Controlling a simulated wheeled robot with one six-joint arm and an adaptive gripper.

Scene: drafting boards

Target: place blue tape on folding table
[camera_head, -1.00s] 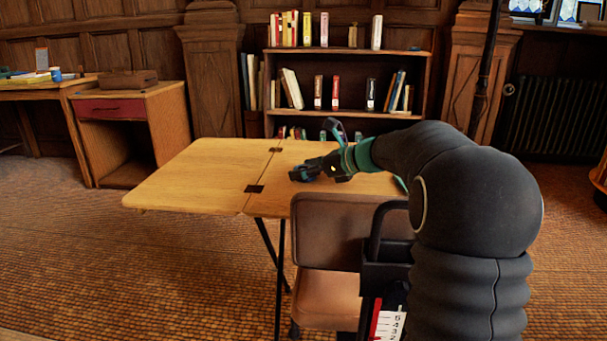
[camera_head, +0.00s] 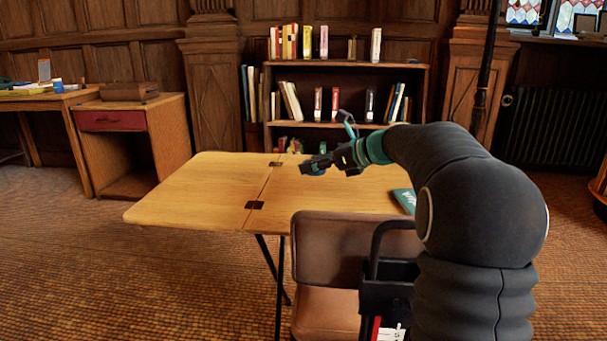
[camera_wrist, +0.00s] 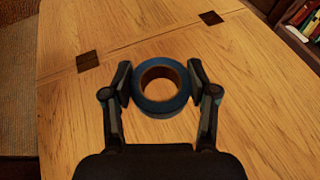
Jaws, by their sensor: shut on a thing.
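The blue tape (camera_wrist: 161,104) is a roll with a brown core. It sits between the fingers of my gripper (camera_wrist: 160,88) in the wrist view, with a finger against each side. My gripper (camera_head: 312,168) is over the folding table (camera_head: 195,190), right of its hinge line, in the head view. A bit of blue tape (camera_head: 316,173) shows under the fingers there. The wooden table top also fills most of the wrist view (camera_wrist: 250,130). I cannot tell whether the tape touches the table top or hangs just above it.
A brown chair (camera_head: 340,250) stands at the table's near side. A teal book (camera_head: 404,199) lies at the table's right, beside my arm. A bookshelf (camera_head: 345,105) stands behind, and a wooden desk with a red drawer (camera_head: 130,140) stands at the left. The table's left half is clear.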

